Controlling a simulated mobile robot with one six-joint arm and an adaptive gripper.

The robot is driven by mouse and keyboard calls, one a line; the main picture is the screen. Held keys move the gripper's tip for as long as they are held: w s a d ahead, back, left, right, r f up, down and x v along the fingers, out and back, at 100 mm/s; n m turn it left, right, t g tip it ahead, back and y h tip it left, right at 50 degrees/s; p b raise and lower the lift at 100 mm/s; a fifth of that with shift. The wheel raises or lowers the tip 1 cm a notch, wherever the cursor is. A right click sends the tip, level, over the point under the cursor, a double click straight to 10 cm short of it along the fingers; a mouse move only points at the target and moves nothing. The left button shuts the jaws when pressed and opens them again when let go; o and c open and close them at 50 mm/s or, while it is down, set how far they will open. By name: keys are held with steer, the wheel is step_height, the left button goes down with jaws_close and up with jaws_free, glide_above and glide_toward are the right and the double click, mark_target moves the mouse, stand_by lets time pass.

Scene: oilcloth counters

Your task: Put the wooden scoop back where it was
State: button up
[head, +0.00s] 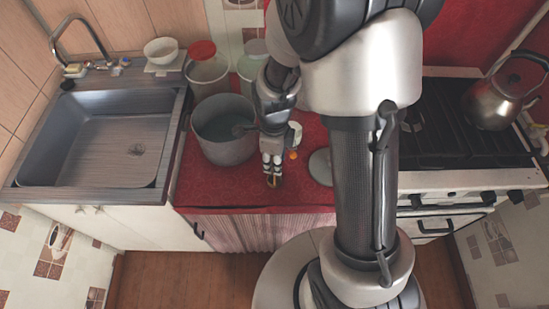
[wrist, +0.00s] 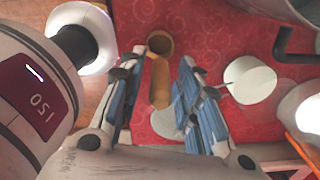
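The wooden scoop (wrist: 160,84) is in the wrist view, with its round cup toward the top and its handle pointing down between my fingers. My gripper (wrist: 168,78) is around the handle, with its fingers apart and a gap showing between the handle and the right finger. In the head view my gripper (head: 272,168) points down over the red counter, near the front edge. A small brown part of the scoop (head: 275,182) shows just below the fingertips. I cannot tell whether the scoop touches the left finger.
A large grey pot (head: 225,147) stands left of my gripper, with a dark handled utensil in it. A pale round disc (head: 320,167) lies to the right. Containers stand behind the pot. The sink (head: 100,135) is left; the stove with a kettle (head: 498,102) is right.

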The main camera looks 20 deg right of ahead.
steer(key=shift+r, duration=0.15)
step_height(320, 180, up, 12)
steer(key=p, duration=0.4)
steer(key=s+r+n+t, duration=0.4)
steer(key=s+r+n, duration=1.1)
steer(key=n, duration=0.9)
steer(key=shift+r+t, duration=0.3)
steer(key=shift+r, duration=0.35)
